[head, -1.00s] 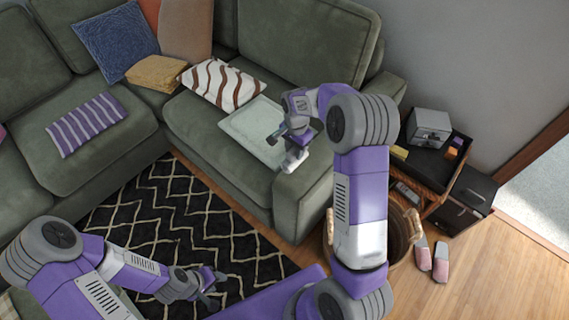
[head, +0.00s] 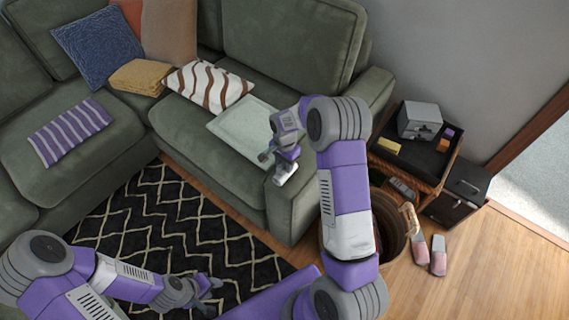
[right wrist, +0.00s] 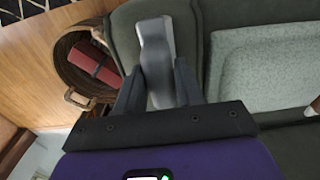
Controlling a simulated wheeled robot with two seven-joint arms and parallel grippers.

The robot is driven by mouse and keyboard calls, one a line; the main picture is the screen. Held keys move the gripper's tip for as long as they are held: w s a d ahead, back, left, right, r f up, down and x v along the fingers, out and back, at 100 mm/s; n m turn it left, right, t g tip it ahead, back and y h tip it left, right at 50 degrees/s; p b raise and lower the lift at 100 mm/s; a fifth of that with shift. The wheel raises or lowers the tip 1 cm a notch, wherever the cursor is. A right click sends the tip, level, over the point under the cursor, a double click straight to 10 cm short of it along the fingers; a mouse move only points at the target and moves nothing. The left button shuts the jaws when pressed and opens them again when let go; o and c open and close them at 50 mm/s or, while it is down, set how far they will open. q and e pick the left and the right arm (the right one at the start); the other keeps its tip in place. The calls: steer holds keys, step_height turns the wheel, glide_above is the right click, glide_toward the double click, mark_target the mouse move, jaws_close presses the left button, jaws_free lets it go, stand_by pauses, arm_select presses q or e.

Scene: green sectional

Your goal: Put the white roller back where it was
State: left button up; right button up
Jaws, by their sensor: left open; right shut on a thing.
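My left gripper (head: 211,286) is open and empty, low over the patterned rug.
A pale square tray or mat (head: 240,130) lies on the seat. A wicker basket (head: 392,258) stands on the floor beyond the armrest (head: 318,180); a red thing (right wrist: 95,62) lies in it. A shelf with a grey box (head: 419,121) and pink slippers (head: 438,255) are at right.

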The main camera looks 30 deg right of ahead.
steer(key=shift+f, duration=0.15)
steer(key=o, duration=0.9)
steer(key=shift+o, duration=0.2)
step_height(320, 180, up, 12)
steer(key=p, duration=0.3)
steer(key=s+a+f+n+y, duration=0.1)
steer(key=s+a+f+n, duration=0.3)
steer(key=f, duration=0.3)
steer(key=s+a+f+n+y, duration=0.1)
steer(key=s+a+f, duration=0.3)
steer(key=a+f, duration=0.25)
steer(key=s+a+f+n+y, duration=0.1)
steer(key=s+a+f+n, duration=0.2)
steer(key=s, duration=0.4)
steer(key=s+a+f+n+y, duration=0.1)
steer(key=s+a+f+n, duration=0.2)
steer(key=s+a, duration=0.3)
steer(key=shift+s+a+f+t, duration=0.15)
steer(key=shift+s+f+t, duration=0.2)
steer(key=shift+s, duration=0.35)
